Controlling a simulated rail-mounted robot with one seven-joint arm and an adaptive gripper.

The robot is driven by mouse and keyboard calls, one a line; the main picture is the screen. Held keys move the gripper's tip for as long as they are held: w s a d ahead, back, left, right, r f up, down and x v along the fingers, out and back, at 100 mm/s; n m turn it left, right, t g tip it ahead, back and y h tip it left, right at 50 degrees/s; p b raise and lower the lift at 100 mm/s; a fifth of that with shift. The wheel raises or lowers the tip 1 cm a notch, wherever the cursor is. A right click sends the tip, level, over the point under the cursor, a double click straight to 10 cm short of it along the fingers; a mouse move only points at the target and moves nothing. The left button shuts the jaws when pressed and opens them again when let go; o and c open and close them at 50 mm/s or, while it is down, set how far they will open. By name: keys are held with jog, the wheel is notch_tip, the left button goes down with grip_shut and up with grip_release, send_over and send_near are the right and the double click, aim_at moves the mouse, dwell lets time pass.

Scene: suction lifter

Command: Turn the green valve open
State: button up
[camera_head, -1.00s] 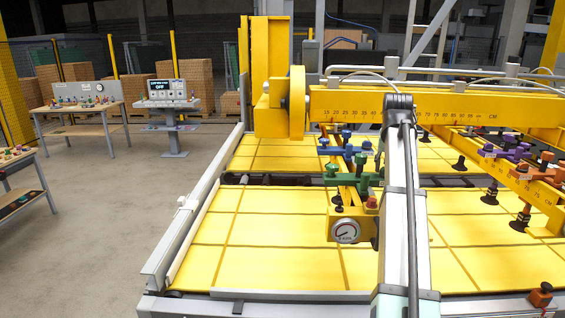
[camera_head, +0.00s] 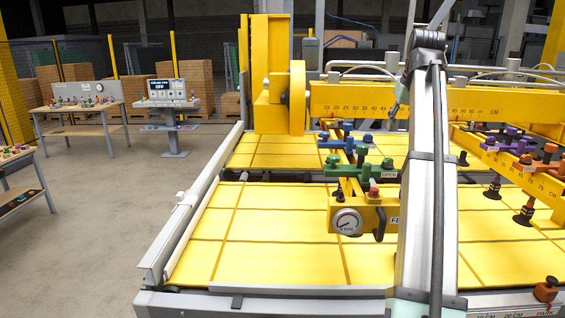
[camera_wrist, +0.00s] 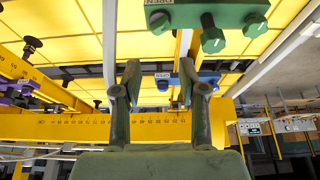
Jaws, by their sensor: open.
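The green valve (camera_head: 360,170) sits on the yellow lifter beam in the head view, right of centre, with round knobs on its body.
A blue valve (camera_head: 338,143) sits just behind the green one. A pressure gauge (camera_head: 346,222) is on the beam's near end. A yellow ruled crossbeam (camera_head: 350,103) spans behind. Purple and orange valves (camera_head: 520,150) stand on another beam at right. Yellow panels (camera_head: 270,255) lie below.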

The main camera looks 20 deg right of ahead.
jog(key=d+b+v, duration=0.1)
jog(key=v, duration=0.4)
jog(key=w+a+f+n+t+y+b, duration=0.1)
jog(key=w+a+f, duration=0.5)
jog(key=a, duration=0.3)
jog(key=w+a+f+n+t+y+b, duration=0.1)
jog(key=w+a+f+n+y, duration=0.1)
jog(key=w+a+f, duration=0.4)
jog(key=w+a+f+n+t+y+b, duration=0.1)
jog(key=w+a+f+n, duration=0.1)
jog(key=w+a+f, duration=0.4)
jog(key=w+a, duration=0.3)
jog(key=a, duration=0.4)
jog(key=shift+w+f+y, duration=0.25)
jog(key=shift+w+y, duration=0.1)
jog(key=shift+y, duration=0.05)
